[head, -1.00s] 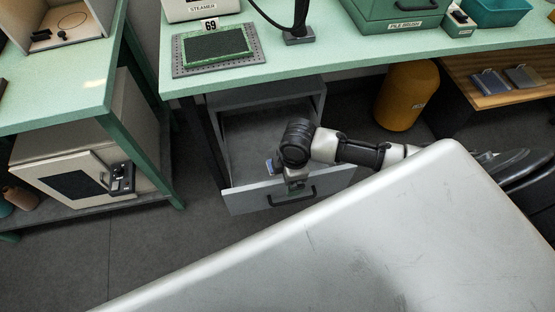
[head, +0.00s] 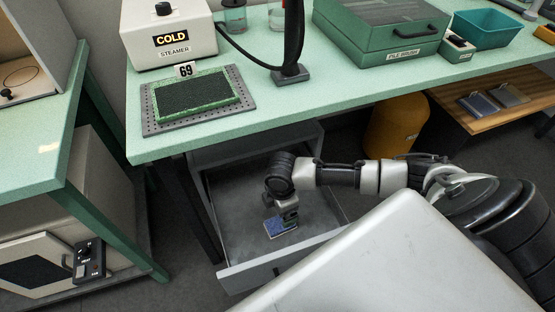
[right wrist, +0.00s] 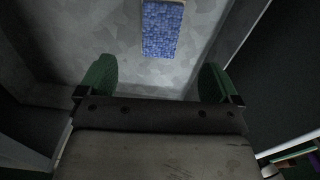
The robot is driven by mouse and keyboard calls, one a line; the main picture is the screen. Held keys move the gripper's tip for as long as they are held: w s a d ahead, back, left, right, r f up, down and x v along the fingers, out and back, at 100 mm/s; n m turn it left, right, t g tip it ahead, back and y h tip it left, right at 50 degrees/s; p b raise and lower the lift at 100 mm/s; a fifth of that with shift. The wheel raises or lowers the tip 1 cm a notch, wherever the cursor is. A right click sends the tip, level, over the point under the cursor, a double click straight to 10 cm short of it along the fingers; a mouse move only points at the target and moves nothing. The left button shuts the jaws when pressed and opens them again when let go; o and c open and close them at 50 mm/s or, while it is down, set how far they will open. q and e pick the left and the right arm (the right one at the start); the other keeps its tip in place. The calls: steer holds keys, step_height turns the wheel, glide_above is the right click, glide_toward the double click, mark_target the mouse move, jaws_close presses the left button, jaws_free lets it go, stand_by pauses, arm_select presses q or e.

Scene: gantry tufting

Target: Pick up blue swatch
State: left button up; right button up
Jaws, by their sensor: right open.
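The blue swatch (head: 279,230) lies on the floor of the open grey drawer (head: 240,210). In the right wrist view the blue swatch (right wrist: 161,30) is a textured blue rectangle with a pale far edge, beyond the fingertips. My right gripper (head: 289,215) is inside the drawer area, close above the swatch, and partly hides it in the head view. In the right wrist view my right gripper (right wrist: 157,78) has its two green fingers wide apart with nothing between them. My left gripper is not in view.
The drawer's front panel (head: 255,274) and side walls bound the space around my right gripper. The green bench (head: 330,105) overhangs the drawer's back. A yellow cylinder (head: 397,125) stands to the right. Two dark swatches (head: 478,104) lie on a wooden shelf (head: 510,112).

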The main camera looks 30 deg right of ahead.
mark_target(280, 225)
step_height(280, 225, down, 4)
steer(key=shift+s+r, duration=0.1)
steer(key=shift+s, duration=0.05)
step_height(280, 225, down, 6)
steer(key=shift+d+r+b, duration=0.1)
steer(key=shift+b, duration=0.75)
steer(key=c, duration=1)
steer(key=shift+r, duration=0.15)
